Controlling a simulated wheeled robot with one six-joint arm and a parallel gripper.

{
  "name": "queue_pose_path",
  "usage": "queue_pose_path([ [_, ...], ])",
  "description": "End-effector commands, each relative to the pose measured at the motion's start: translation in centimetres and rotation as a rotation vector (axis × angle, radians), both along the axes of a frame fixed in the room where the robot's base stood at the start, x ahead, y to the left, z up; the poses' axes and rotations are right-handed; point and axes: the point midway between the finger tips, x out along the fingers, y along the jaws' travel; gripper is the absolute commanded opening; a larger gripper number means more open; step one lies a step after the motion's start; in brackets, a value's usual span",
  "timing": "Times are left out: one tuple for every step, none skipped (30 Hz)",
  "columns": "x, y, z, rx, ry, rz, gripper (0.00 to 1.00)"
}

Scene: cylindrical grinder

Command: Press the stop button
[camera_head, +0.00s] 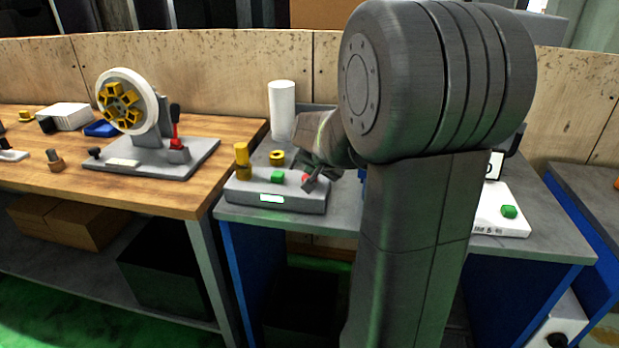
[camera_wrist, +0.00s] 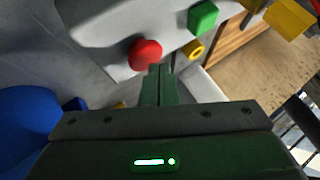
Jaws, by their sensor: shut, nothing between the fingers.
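The red stop button (camera_head: 307,179) sits at the right end of a grey control box (camera_head: 245,192) on the grey table. A green button (camera_head: 277,177) is to its left on the same box. The red button also shows in the wrist view (camera_wrist: 145,53), with the green button (camera_wrist: 203,17) beyond it. My gripper (camera_head: 312,183) is shut and empty, its tips right by the red button. In the wrist view the closed fingertips (camera_wrist: 160,68) overlap the button's lower right edge. I cannot tell whether they touch it.
A yellow cylinder (camera_head: 242,160) stands at the box's left end, and a yellow ring (camera_head: 277,157) lies behind the box. A white cylinder (camera_head: 282,110) stands at the back. A wooden bench with a chuck fixture (camera_head: 127,100) is at left. My arm hides the table's middle.

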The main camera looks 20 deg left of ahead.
Motion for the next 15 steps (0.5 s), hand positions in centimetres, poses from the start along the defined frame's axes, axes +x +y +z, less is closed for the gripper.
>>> queue_pose_path([
  [0.0,0.0,-0.08,0.0,0.0,0.0,0.0],
  [0.0,0.0,-0.12,0.0,0.0,0.0,0.0],
  [0.0,0.0,-0.17,0.0,0.0,0.0,0.0],
  [0.0,0.0,-0.22,0.0,0.0,0.0,0.0],
  [0.0,0.0,-0.26,0.0,0.0,0.0,0.0],
  [-0.01,0.0,-0.3,0.0,0.0,0.0,0.0],
  [0.0,0.0,-0.34,0.0,0.0,0.0,0.0],
  [0.0,0.0,-0.37,0.0,0.0,0.0,0.0],
  [0.0,0.0,-0.43,0.0,0.0,0.0,0.0],
  [0.0,-0.01,-0.47,0.0,0.0,0.0,0.0],
  [0.0,0.0,-0.5,0.0,0.0,0.0,0.0],
  [0.0,0.0,-0.55,0.0,0.0,0.0,0.0],
  [0.0,0.0,-0.59,0.0,0.0,0.0,0.0],
  [0.0,0.0,-0.63,0.0,0.0,0.0,0.0],
  [-0.01,0.0,-0.68,0.0,0.0,0.0,0.0],
])
